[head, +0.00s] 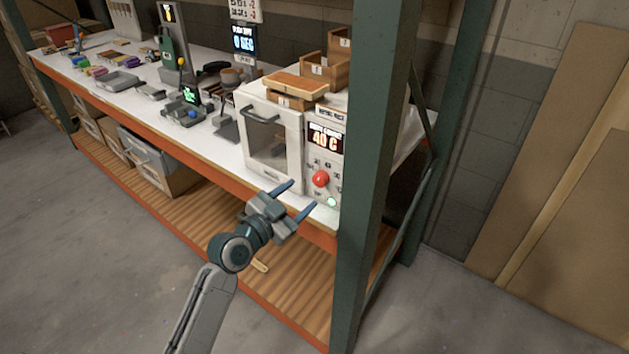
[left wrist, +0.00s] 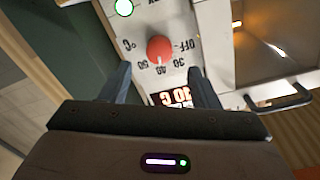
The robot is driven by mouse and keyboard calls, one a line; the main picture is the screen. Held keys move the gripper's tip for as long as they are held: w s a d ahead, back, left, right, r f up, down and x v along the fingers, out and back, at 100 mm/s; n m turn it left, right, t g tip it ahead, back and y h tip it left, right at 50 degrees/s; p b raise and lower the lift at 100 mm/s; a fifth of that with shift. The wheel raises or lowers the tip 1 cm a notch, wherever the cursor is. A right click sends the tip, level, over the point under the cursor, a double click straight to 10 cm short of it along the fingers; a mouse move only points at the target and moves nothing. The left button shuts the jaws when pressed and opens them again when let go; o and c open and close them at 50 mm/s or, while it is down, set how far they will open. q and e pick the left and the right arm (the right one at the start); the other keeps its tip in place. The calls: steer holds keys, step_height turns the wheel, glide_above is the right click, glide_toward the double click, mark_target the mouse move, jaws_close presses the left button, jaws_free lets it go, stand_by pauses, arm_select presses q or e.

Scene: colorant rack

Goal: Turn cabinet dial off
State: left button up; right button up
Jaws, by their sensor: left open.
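The white cabinet (head: 303,135) stands at the right end of the bench, its glass door shut. Its red dial (head: 321,178) is on the right front panel, below a display (head: 325,138) that reads 40 C. In the left wrist view the dial (left wrist: 160,49) appears upside down, with Off and temperature marks around it; its pale pointer mark appears to face 40. My left gripper (head: 302,194) is open and empty in front of the panel, its fingers pointing toward it. In the left wrist view the dial lies beyond and between the fingertips (left wrist: 159,68), apparently untouched. My right gripper is not in view.
A green lit button (head: 331,202) sits below the dial. A green rack post (head: 372,150) stands close to the right of the panel. The door handle (head: 261,116) sticks out at the left. Wooden boxes (head: 297,86) rest on the cabinet. Open floor lies in front.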

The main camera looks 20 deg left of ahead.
mark_target(317, 182)
arm_select(q)
steer(key=p+x, duration=0.1)
steer(key=x, duration=0.5)
steer(key=shift+w+d, duration=0.15)
steer(key=shift+w, duration=0.2)
steer(key=c, duration=1)
